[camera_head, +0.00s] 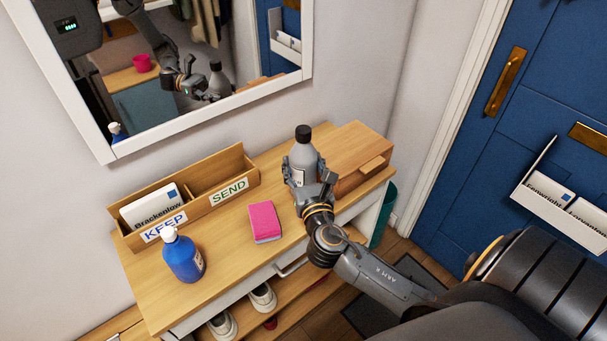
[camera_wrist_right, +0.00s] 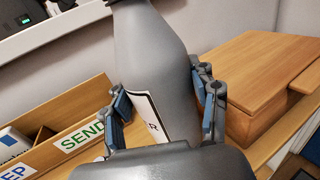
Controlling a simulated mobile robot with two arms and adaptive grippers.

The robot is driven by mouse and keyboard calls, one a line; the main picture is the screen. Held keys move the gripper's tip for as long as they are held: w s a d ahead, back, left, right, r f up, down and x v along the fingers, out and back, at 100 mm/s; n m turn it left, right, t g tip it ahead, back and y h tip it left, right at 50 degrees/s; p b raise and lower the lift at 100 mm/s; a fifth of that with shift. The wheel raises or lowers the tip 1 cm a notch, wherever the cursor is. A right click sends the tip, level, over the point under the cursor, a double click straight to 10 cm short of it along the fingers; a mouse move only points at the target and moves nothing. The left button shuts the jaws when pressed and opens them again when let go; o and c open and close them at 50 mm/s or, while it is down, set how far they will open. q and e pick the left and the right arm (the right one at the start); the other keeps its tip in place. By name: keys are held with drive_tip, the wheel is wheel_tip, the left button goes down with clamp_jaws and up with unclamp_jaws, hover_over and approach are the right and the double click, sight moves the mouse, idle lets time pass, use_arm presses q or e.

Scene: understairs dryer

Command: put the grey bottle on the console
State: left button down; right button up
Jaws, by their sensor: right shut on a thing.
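The grey bottle (camera_head: 301,150) has a black cap and a white label and stands upright over the console (camera_head: 215,240), left of a wooden box. My right gripper (camera_head: 303,178) is shut on the grey bottle, with a finger on each side of it. In the right wrist view the bottle (camera_wrist_right: 155,70) fills the middle between the two fingers (camera_wrist_right: 165,112). The gripper hides the bottle's lower part in the head view, so I cannot tell whether its base touches the console top. My left gripper is not in view.
A wooden box (camera_head: 358,158) is close right of the bottle. A pink sponge (camera_head: 264,222), a blue pump bottle (camera_head: 183,256) and a KEEP/SEND letter tray (camera_head: 228,168) share the console. Bare wood lies around the sponge. A mirror (camera_head: 215,100) hangs above.

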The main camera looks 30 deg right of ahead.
sight(303, 173)
drive_tip(key=shift+w+d+f, duration=0.1)
drive_tip(key=shift+w+f, duration=0.1)
drive_tip(key=shift+f, duration=1.5)
drive_tip(key=shift+f+b, duration=0.2)
drive_tip(key=shift+b, duration=0.2)
drive_tip(key=o, duration=1.5)
drive_tip(key=shift+r, duration=0.25)
drive_tip(key=shift+b+v, duration=0.85)
drive_tip(key=shift+v, duration=5.25)
